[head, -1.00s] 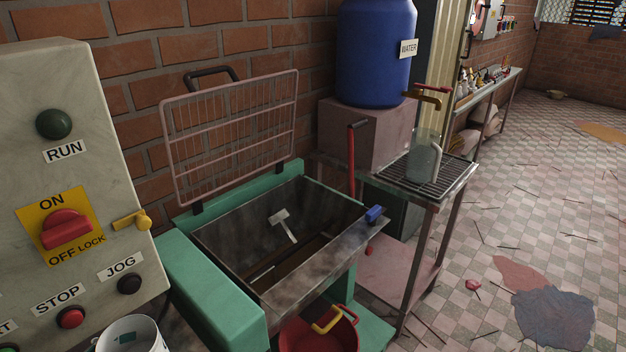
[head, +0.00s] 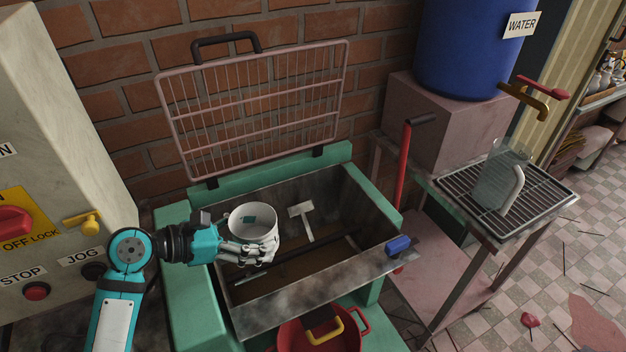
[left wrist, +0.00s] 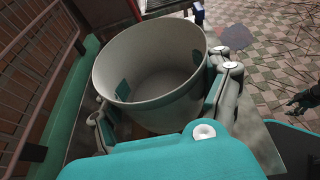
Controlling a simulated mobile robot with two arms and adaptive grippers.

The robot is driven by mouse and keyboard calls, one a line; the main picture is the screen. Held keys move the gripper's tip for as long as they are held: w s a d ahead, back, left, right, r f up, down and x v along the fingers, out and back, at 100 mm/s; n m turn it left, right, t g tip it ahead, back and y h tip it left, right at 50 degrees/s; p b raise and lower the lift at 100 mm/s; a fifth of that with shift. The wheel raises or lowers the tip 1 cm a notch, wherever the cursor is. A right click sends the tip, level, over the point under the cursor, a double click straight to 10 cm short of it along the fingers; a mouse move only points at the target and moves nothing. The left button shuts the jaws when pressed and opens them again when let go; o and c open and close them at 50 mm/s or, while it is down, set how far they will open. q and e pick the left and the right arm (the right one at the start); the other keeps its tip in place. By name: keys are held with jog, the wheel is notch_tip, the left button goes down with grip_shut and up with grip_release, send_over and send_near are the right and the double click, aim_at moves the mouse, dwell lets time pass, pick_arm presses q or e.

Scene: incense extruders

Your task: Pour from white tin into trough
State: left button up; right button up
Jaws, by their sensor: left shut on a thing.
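The white tin (head: 253,219) is held upright over the left part of the trough in the head view. My left gripper (head: 248,250) is shut on the tin, its fingers around the lower wall. In the left wrist view the tin (left wrist: 150,70) has its open mouth towards the camera; I see bare grey inner walls and floor with teal patches, and no clear contents. The metal trough (head: 290,304) sits in a green frame, with a white T-shaped paddle (head: 302,215) and a dark shaft inside. My right gripper is not in the head view; a dark hand shows at the right edge of the left wrist view (left wrist: 304,103).
The trough's pink wire guard (head: 255,110) stands raised behind it. A control panel (head: 50,150) is at left. A red basin (head: 320,330) sits below the trough's front. A clear jug (head: 500,180) stands on a rack at right, beneath the blue water barrel's tap (head: 527,98).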

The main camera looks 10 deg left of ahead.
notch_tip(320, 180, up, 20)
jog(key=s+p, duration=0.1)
jog(key=p, duration=1.6)
pick_arm(q)
jog(key=w+d+n+t+h+b, duration=0.2)
jog(key=w+d+n+t+b, duration=0.1)
jog(key=n, duration=0.7)
jog(key=w+d+r+n+t+h+b, duration=0.1)
jog(key=w+d+n+t+h+b, duration=0.2)
jog(key=w+d+n+b, duration=0.2)
jog(key=shift+w+r+n+t+h+b, duration=0.35)
jog(key=shift+w+n+b, duration=1.45)
jog(key=shift+n, duration=0.7)
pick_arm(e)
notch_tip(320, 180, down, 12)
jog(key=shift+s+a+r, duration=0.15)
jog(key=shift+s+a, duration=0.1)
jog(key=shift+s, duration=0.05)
pick_arm(q)
jog(key=shift+w+f, duration=0.1)
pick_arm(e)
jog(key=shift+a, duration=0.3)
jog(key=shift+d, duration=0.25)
